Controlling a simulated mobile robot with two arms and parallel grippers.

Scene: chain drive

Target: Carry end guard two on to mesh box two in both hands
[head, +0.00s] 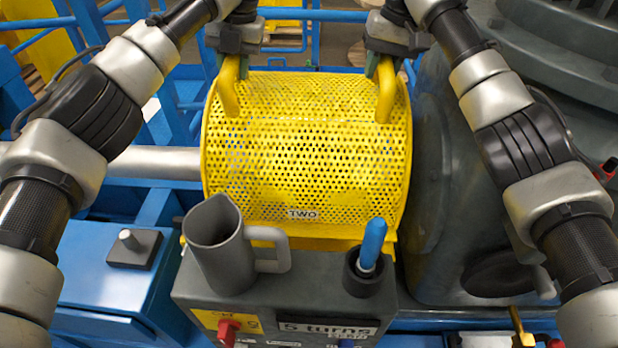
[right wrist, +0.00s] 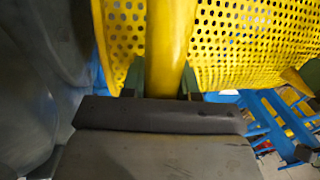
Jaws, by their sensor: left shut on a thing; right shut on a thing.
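The yellow perforated curved guard (head: 305,140) fills the middle of the head view, with a "TWO" label low on its front. It has two yellow bar handles, a left one (head: 229,95) and a right one (head: 386,98). My left gripper (head: 236,66) is shut on the left handle. My right gripper (head: 384,66) is shut on the right handle, which also shows between its fingers in the right wrist view (right wrist: 168,50). A yellow edge shows under the guard; I cannot tell whether it belongs to a separate mesh box or whether the two touch.
A grey control box (head: 270,295) stands in front, bearing a grey jug (head: 222,245) and a blue-handled tool in a black cup (head: 362,278). A large grey housing (head: 445,190) is close on the right. A silver shaft (head: 150,162) and blue frame lie left.

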